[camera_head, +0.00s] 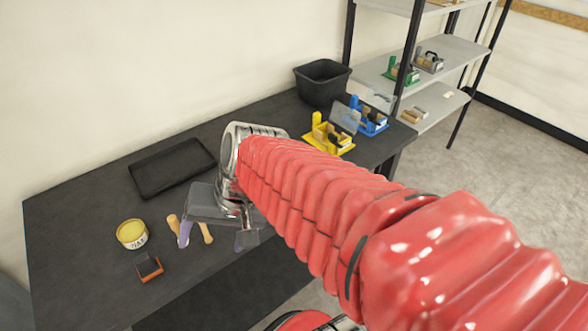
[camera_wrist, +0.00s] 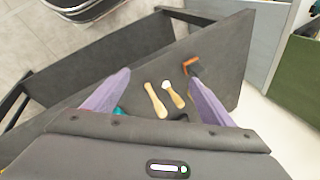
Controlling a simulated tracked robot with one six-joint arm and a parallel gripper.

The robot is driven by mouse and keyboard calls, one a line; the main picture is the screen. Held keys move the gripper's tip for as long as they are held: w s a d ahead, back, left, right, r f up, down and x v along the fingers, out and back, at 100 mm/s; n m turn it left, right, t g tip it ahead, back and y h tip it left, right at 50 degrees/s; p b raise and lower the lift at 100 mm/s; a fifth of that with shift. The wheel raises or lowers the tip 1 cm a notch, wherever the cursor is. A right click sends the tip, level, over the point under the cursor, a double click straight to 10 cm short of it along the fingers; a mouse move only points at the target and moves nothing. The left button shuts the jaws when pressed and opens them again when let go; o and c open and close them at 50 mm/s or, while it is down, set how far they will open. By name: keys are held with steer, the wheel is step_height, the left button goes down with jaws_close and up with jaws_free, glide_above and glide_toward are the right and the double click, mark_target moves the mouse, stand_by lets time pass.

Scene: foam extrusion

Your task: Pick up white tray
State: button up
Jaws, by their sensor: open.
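I see no white tray in either view. A flat black tray (camera_head: 172,168) lies at the back of the dark table, left of my arm. My gripper (camera_head: 214,238) is open above the front part of the table. Its two purple fingers stand wide apart in the wrist view (camera_wrist: 160,80), with nothing held between them. Two wooden-handled tools lie on the table below; one handle (camera_head: 206,233) shows between the fingers, and both show in the wrist view (camera_wrist: 155,100). My arm hides part of the table.
A yellow wax tin (camera_head: 132,234) and an orange-black brush (camera_head: 149,268) lie left of my gripper. A black bin (camera_head: 322,84), a yellow device (camera_head: 328,134) and a blue device (camera_head: 370,118) stand toward the back right. A grey shelf rack (camera_head: 445,60) stands beyond.

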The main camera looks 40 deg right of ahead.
steer(key=o, duration=0.6)
steer(key=w+d+f+m+y, duration=0.1)
steer(key=d+m, duration=0.1)
steer(key=m, duration=0.1)
steer(key=w+d+f+m+t+y, duration=0.1)
steer(key=w+m, duration=0.1)
steer(key=m, duration=0.1)
steer(key=w+d+f+m+t, duration=0.1)
steer(key=w+d+m, duration=0.1)
steer(key=m, duration=0.1)
steer(key=shift+d+y, duration=0.35)
steer(key=shift+y, duration=0.05)
steer(key=shift+c, duration=0.2)
steer(key=d+f+m+t+h, duration=0.2)
steer(key=d+m, duration=0.5)
steer(key=d, duration=0.3)
steer(key=s+d+f+m+t+h, duration=0.1)
steer(key=d+f+m+t+h, duration=0.1)
steer(key=d+m, duration=0.5)
steer(key=s+d+f+m+t+h, duration=0.1)
steer(key=d+f+m+t+h, duration=0.2)
steer(key=d+m, duration=0.4)
steer(key=shift+s+d+f+t, duration=0.1)
steer(key=shift+d+t, duration=0.05)
steer(key=shift+d, duration=1.45)
steer(key=shift+s+d+f+t, duration=0.1)
steer(key=shift+d+t, duration=0.05)
steer(key=shift+d, duration=1.4)
steer(key=shift+w, duration=0.1)
